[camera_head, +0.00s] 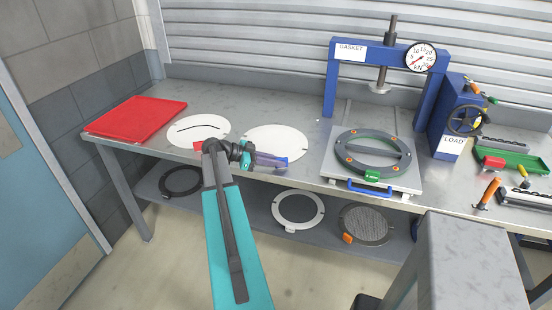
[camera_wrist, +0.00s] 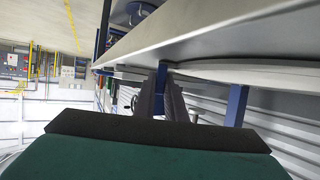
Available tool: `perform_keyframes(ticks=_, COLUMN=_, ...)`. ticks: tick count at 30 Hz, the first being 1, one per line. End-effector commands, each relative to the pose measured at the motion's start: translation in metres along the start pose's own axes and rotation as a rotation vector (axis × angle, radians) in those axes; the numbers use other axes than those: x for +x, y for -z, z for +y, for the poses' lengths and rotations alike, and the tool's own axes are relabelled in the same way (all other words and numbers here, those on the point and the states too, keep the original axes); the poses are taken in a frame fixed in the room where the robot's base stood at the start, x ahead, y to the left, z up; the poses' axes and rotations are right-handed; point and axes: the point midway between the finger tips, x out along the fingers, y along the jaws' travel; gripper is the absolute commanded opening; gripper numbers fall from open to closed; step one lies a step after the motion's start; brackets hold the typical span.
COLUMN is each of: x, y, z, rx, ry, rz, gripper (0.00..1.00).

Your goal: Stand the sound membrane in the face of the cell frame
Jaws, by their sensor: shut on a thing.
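The sound membrane (camera_head: 276,138) is a plain white disc at the bench's front edge, with no dark line on it. The other white disc (camera_head: 190,130), to its left, has a long black crack-like line. My gripper (camera_head: 280,162) is at the sound membrane's near edge and shut on it; the exact grip is hard to see. In the wrist view my gripper's dark fingers (camera_wrist: 165,98) meet a pale, edge-on plate (camera_wrist: 215,78). The cell frame (camera_head: 344,155) is a grey ring with orange spots and a green clip, on a plate under the blue press.
A red tray (camera_head: 135,117) is at the bench's left. The blue press (camera_head: 331,85) with its gauge stands behind the cell frame. A load unit (camera_head: 452,110), a green tray (camera_head: 515,158) and tools are at the right. Discs and rings lie on the lower shelf (camera_head: 235,205).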

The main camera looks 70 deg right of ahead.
Motion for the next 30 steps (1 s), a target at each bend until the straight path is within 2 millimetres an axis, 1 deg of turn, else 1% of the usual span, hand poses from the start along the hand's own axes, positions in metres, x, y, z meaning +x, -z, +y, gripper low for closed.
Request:
perform_keyframes(ticks=8, x=-0.006, y=0.015, z=0.0, rx=0.003, ry=0.001, rz=0.0, gripper=0.0)
perform_keyframes(ticks=24, x=-0.03, y=0.072, z=0.0, rx=0.004, ry=0.0, rz=0.0, gripper=0.0)
perform_keyframes(ticks=30, x=-0.035, y=0.086, z=-0.001, rx=0.002, ry=0.0, rz=0.001, gripper=0.0)
